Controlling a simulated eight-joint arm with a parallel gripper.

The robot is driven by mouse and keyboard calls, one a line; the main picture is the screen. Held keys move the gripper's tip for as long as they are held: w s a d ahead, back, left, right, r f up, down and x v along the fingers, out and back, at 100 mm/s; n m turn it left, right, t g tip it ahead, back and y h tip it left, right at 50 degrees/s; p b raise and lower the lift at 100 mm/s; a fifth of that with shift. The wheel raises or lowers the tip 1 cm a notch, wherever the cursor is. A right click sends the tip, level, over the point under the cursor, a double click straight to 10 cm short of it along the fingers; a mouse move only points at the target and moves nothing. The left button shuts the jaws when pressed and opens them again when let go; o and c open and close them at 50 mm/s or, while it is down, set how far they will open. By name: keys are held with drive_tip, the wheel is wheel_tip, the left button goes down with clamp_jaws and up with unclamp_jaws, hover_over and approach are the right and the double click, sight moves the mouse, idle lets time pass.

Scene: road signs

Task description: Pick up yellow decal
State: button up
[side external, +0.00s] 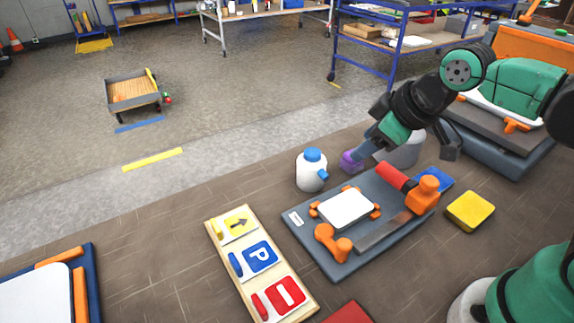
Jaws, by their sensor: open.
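A plain yellow square piece (470,211), which looks like the yellow decal, lies flat on the brown floor to the right of the grey work board. The gap between the fingers is not clear, and I see nothing held.
The grey board (345,268) carries a white plate (346,207) in orange clamps and a red-and-orange roller-like tool (410,190). A blue square (433,179) lies beside it. A white bottle (311,172) stands behind. A red piece (348,313) lies in front.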

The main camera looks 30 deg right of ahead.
drive_tip(key=w+a+n, duration=0.4)
drive_tip(key=a+n, duration=0.1)
drive_tip(key=n, duration=0.4)
drive_tip(key=n+g, duration=0.2)
drive_tip(key=n, duration=2)
hover_over(213, 222)
drive_tip(key=s, duration=0.2)
drive_tip(key=f, duration=0.7)
drive_tip(key=shift+s+d+f, duration=0.1)
drive_tip(key=shift+d+f, duration=0.15)
drive_tip(key=shift+f, duration=0.05)
drive_tip(key=shift+a+f, duration=0.2)
drive_tip(key=shift+f, duration=0.35)
drive_tip(key=shift+x, duration=2.4)
drive_tip(key=shift+d, duration=0.1)
clamp_jaws()
